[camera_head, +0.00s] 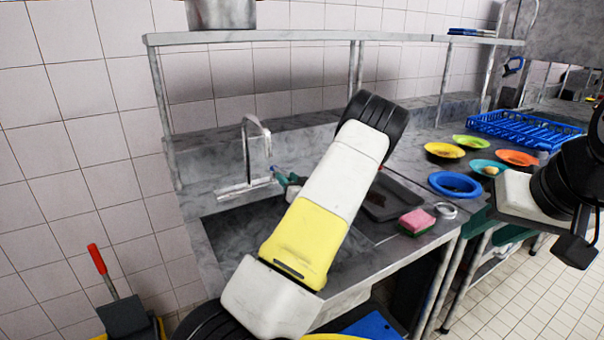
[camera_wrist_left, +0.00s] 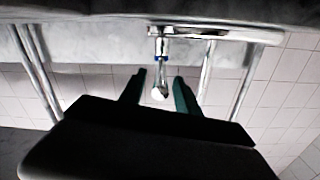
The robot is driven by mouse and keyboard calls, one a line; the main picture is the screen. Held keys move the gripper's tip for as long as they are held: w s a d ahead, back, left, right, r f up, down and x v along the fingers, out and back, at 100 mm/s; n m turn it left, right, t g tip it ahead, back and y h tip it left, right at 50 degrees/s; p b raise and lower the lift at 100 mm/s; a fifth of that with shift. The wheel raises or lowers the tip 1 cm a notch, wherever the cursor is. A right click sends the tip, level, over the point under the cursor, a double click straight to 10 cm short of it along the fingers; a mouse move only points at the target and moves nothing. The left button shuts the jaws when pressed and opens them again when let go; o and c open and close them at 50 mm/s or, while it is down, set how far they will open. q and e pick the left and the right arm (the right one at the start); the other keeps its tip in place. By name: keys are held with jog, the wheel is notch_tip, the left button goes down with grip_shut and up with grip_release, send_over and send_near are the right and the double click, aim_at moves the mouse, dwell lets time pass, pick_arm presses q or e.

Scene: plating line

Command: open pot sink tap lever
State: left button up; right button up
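The pot sink tap (camera_head: 257,135) has a tall chrome spout on a base plate at the back of the sink. In the left wrist view, its chrome lever (camera_wrist_left: 160,78) with a blue ring and a pale end lies between the two green fingers of my left gripper (camera_wrist_left: 159,92). The fingers are apart, with a visible gap on each side of the lever. In the head view my left gripper (camera_head: 284,178) is beside the tap base, partly hidden by my forearm. My right gripper (camera_head: 577,250) is at the right edge, away from the tap; its fingers are unclear.
My left arm crosses over the sink basin (camera_head: 235,235). A pink sponge (camera_head: 417,221) and a white ring (camera_head: 446,210) lie on the counter to the right. Coloured plates and a blue rack (camera_head: 525,130) stand farther right. A shelf (camera_head: 290,36) runs above the tap.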

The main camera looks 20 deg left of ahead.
aim_at(283, 174)
pick_arm(q)
jog(key=shift+x, duration=1.9)
grip_shut()
